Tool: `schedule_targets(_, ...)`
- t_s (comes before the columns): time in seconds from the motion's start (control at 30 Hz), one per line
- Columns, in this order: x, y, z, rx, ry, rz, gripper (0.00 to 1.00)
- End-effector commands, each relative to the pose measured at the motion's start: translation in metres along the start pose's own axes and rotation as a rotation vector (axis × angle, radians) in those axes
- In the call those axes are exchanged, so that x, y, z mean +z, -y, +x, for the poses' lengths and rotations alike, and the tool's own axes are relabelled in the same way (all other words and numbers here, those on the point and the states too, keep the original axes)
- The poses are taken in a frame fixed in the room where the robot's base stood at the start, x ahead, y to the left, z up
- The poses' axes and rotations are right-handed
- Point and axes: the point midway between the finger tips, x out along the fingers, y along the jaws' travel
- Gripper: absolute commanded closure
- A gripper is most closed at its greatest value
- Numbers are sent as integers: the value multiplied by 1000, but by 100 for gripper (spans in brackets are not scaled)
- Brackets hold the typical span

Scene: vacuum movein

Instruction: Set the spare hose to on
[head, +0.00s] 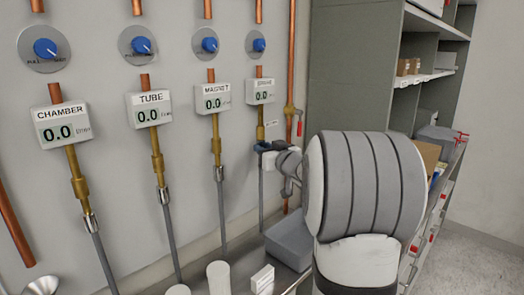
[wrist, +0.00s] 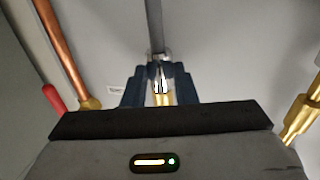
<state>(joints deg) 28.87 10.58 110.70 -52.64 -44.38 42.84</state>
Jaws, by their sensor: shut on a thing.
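The fourth line from the left has a small display box (head: 260,91) whose label is too small to read surely; its display looks like 0.0. A brass fitting (head: 260,131) hangs below the box, and a grey hose (head: 261,190) runs down under my gripper (head: 265,147). In the wrist view, my gripper's dark blue fingers (wrist: 160,76) are closed around the silver end of the hose (wrist: 153,22). A brass piece (wrist: 161,99) shows right against that end between the fingers. I cannot tell whether they are fully joined.
The CHAMBER (head: 62,124), TUBE (head: 149,109) and MAGNET (head: 213,98) boxes with their hoses are to the left. A copper pipe with a red-handled valve (head: 299,127) stands close right of my gripper. Grey shelves (head: 350,60) are farther right; a grey bin (head: 289,240) sits below.

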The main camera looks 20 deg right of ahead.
Motion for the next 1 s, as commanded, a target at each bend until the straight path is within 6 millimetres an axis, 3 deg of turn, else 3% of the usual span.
schedule_targets(0.2,-7,0,0,-1,-15,-3,100)
schedule_targets(0.23,-7,0,0,-1,-16,-3,72)
schedule_targets(0.47,-5,0,0,-1,-12,-2,53)
schedule_targets(0.77,-4,0,-4,1,-10,-1,53)
schedule_targets(1.0,-4,-1,-40,2,-12,-2,53)
